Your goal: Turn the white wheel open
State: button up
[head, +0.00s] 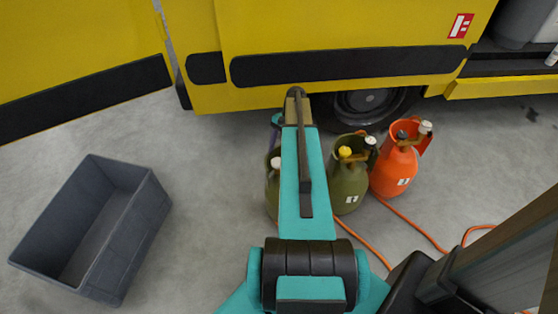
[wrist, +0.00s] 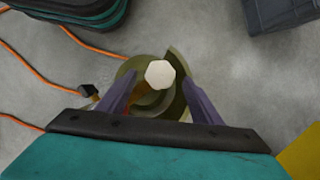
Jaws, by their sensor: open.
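A white wheel (wrist: 160,74) with a faceted rim sits on top of an olive gas cylinder (wrist: 178,53) in the wrist view. My gripper (wrist: 158,82) is open, with one purple finger on each side of the wheel. I see a gap between each finger and the wheel; I cannot tell the height difference. In the head view, a white wheel (head: 276,162) shows on the left olive cylinder (head: 271,190), left of my arm, which hides much of that cylinder. My gripper is mostly hidden there, with a purple part (head: 276,122) showing.
A second olive cylinder (head: 349,198) with a yellow wheel (head: 345,152) and an orange cylinder (head: 393,173) stand to the right. Orange hoses (head: 412,222) cross the floor. A grey crate (head: 140,225) stands at left, a yellow vehicle (head: 340,25) behind. Floor between crate and cylinders is clear.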

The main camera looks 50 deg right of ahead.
aim_at(278, 161)
jog(key=shift+b+x, duration=0.8)
jog(key=shift+x, duration=0.75)
jog(key=c, duration=1.1)
